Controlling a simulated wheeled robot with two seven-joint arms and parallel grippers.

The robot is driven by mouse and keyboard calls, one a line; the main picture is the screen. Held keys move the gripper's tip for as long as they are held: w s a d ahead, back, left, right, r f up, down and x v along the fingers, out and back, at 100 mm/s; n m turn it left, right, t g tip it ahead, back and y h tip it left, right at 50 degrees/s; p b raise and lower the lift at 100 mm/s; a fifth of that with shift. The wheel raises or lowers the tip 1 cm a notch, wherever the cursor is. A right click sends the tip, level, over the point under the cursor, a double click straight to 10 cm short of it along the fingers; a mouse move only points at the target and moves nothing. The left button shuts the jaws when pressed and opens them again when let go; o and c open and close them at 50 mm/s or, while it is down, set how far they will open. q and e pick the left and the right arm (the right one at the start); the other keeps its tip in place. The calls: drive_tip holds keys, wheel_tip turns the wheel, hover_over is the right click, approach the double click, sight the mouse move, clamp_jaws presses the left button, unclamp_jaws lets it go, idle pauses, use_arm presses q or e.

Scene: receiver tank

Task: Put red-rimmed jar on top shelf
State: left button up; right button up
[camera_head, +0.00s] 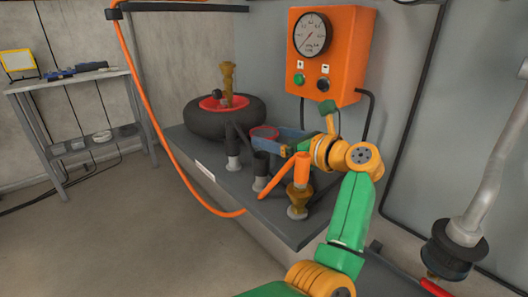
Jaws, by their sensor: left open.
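The red-rimmed jar (264,131) stands on the dark bench top (214,179), in front of the tyre; only its round red rim shows clearly. My left gripper (263,141) reaches in from the right at the jar. Its blue-grey jaws are open, and one passes across the jar's near side, hiding the lower part. I cannot tell whether they touch the jar. The grey rack at the left has a top shelf (45,84) and a lower shelf. My right gripper is not in view.
A black tyre (205,117) with a red hub lies behind the jar. Dark upright fittings (261,166) and a brass, orange-handled valve (299,195) stand close by. An orange hose (171,160) hangs in front. A work light (17,61) and tools (80,68) occupy part of the top shelf.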

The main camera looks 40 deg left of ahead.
sight(256, 132)
use_arm(q)
drive_tip(key=a, duration=0.4)
drive_tip(key=shift+w+f, duration=0.2)
drive_tip(key=shift+f, duration=0.15)
drive_tip(key=shift+d+r, duration=0.15)
drive_tip(key=c, duration=1.2)
